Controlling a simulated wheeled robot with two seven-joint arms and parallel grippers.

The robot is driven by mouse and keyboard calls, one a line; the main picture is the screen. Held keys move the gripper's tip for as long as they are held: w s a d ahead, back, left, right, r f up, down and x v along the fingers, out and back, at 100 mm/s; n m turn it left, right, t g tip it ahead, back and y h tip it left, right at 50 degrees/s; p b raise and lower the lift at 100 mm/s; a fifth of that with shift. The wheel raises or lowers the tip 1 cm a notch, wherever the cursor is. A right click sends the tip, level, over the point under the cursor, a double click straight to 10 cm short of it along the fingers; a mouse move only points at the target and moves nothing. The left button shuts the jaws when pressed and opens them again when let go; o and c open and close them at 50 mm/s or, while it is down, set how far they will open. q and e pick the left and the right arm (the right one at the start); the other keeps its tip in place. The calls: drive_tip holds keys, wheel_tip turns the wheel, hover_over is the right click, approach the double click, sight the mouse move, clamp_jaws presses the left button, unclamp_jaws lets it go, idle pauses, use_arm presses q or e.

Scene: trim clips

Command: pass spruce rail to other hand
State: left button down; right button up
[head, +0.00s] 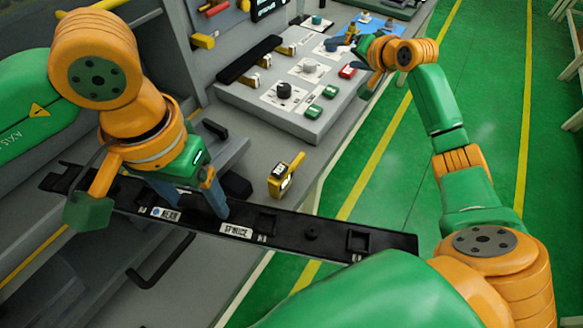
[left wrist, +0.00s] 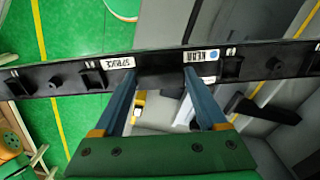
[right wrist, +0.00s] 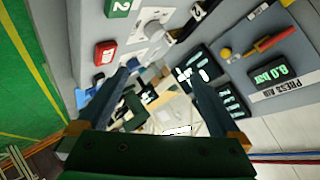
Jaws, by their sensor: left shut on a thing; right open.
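The spruce rail (head: 335,237) is a long black bar with square recesses and white labels, one reading SPRUCE. My left gripper (head: 200,207) is shut on it near the SPRUCE label and holds it above the bench front. In the left wrist view the rail (left wrist: 62,80) crosses between the two blue fingers (left wrist: 160,74). The rail's right end reaches out over the floor, towards my right arm. My right gripper (head: 362,62) is far from the rail, above the far part of the bench. In the right wrist view its fingers (right wrist: 161,78) are apart, with nothing between them.
A grey panel (head: 330,118) with knobs and green and red buttons stands on the bench. Small parts lie below my right gripper. The green floor (head: 400,185) right of the bench is clear.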

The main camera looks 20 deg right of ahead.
drive_tip(key=a+r+n+y, duration=0.3)
drive_tip(key=a+r+y, duration=0.35)
drive_tip(key=a, duration=0.65)
use_arm(q)
drive_tip(key=shift+a, duration=0.1)
drive_tip(key=shift+s, duration=0.2)
use_arm(e)
wheel_tip(320, 180, up, 6)
drive_tip(key=f+n+g+h, duration=0.1)
drive_tip(key=n+g+h, duration=0.2)
drive_tip(key=n+g, duration=1)
hover_over(255, 220)
drive_tip(key=s+d, duration=0.3)
drive_tip(key=d, duration=0.1)
drive_tip(key=n+t, duration=0.4)
use_arm(q)
drive_tip(key=shift+w, duration=0.15)
use_arm(e)
drive_tip(key=shift+g, duration=0.4)
drive_tip(key=x, duration=1)
drive_tip(key=shift+w+a+f, duration=0.15)
drive_tip(key=shift+w+f, duration=0.15)
drive_tip(key=shift+a+f, duration=0.1)
drive_tip(key=shift+f, duration=0.15)
